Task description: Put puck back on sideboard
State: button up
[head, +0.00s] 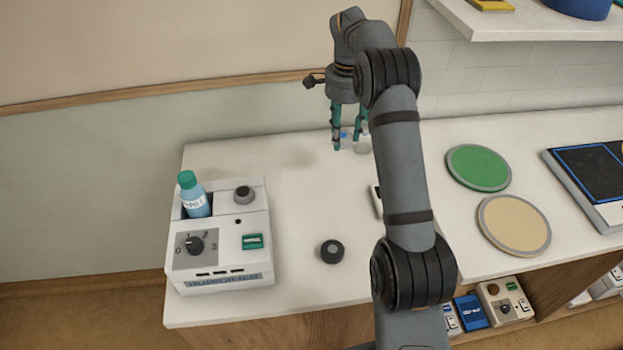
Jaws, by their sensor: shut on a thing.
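A dark round puck (332,251) with a grey top lies flat on the white sideboard top (300,291), near its front edge. My gripper (348,142) is well behind it, low over the back of the sideboard with its teal fingers pointing down. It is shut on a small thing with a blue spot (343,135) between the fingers. A pale, clear piece (362,145) shows at the right finger; I cannot tell if it is part of the same thing. Whether the held thing touches the sideboard is unclear.
A white device (222,257) at left holds a teal-capped bottle (195,196) and a dark round knob-like piece (243,195). Green (478,167) and tan (514,225) discs and a dark-topped panel (592,172) are at right. My arm hides part of a small pale item (376,200).

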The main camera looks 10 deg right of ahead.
jog(key=w+d+f+m, duration=0.1)
jog(key=w+d+m, duration=0.1)
send_over(311, 178)
notch_tip(311, 178, down, 8)
jog(key=shift+s+r, duration=0.1)
jog(key=shift+r, duration=0.15)
jog(key=shift+f+m, duration=0.3)
notch_tip(311, 178, down, 3)
jog(key=shift+f+p, duration=0.1)
jog(key=shift+p, duration=0.8)
jog(key=shift+f, duration=0.25)
jog(key=shift+f+b, duration=0.15)
jog(key=shift+b, duration=0.15)
jog(key=o, duration=1.6)
jog(key=shift+c, duration=0.2)
